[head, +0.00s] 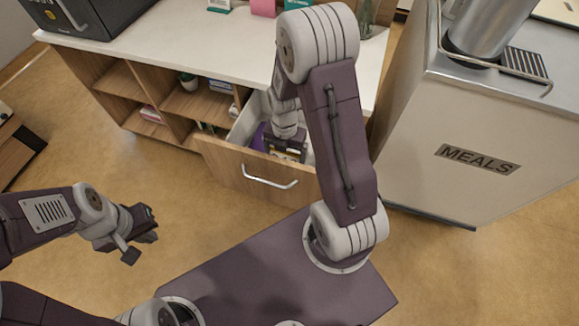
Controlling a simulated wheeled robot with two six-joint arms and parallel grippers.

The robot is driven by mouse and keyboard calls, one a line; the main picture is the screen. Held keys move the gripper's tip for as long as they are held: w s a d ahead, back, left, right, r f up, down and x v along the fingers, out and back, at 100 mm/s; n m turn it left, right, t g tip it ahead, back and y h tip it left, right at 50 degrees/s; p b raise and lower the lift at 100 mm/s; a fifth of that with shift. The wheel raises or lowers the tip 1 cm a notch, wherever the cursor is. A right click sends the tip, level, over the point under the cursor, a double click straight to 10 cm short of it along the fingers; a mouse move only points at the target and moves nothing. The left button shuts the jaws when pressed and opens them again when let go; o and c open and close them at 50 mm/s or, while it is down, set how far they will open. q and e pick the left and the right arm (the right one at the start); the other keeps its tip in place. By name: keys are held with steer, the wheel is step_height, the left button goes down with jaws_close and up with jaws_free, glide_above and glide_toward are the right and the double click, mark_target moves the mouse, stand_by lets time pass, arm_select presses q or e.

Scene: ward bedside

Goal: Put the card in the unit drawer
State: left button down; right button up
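The unit drawer (245,178) is pulled out from the wooden unit below the white counter. My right arm reaches down into it, and my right gripper (286,152) is inside the drawer, low behind the front panel. Its fingertips are mostly hidden, so I cannot tell whether it holds anything. A purple item (258,137) shows in the drawer to the left of this gripper. I cannot make out for sure which thing is the card. My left gripper (143,240) is open and empty above the floor, to the left of the drawer.
On the white counter (175,48) stand a dark appliance (85,12), a pink item (263,8) and green-and-white items at the back. Open shelves (195,103) hold books and a small plant. A metal MEALS cart (455,120) stands on the right. Floor left of the drawer is clear.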

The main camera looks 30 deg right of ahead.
arm_select(q)
step_height(320, 180, down, 5)
steer(key=b, duration=0.4)
steer(key=shift+f, duration=0.1)
arm_select(e)
step_height(320, 180, down, 12)
steer(key=shift+f, duration=0.15)
arm_select(q)
steer(key=shift+f+b, duration=0.85)
steer(key=shift+b, duration=0.05)
arm_select(e)
steer(key=shift+f, duration=1.9)
steer(key=shift+f, duration=0.1)
steer(key=o, duration=1.2)
step_height(320, 180, up, 11)
steer(key=p, duration=0.5)
arm_select(q)
steer(key=shift+r, duration=2.65)
arm_select(e)
steer(key=shift+r, duration=0.65)
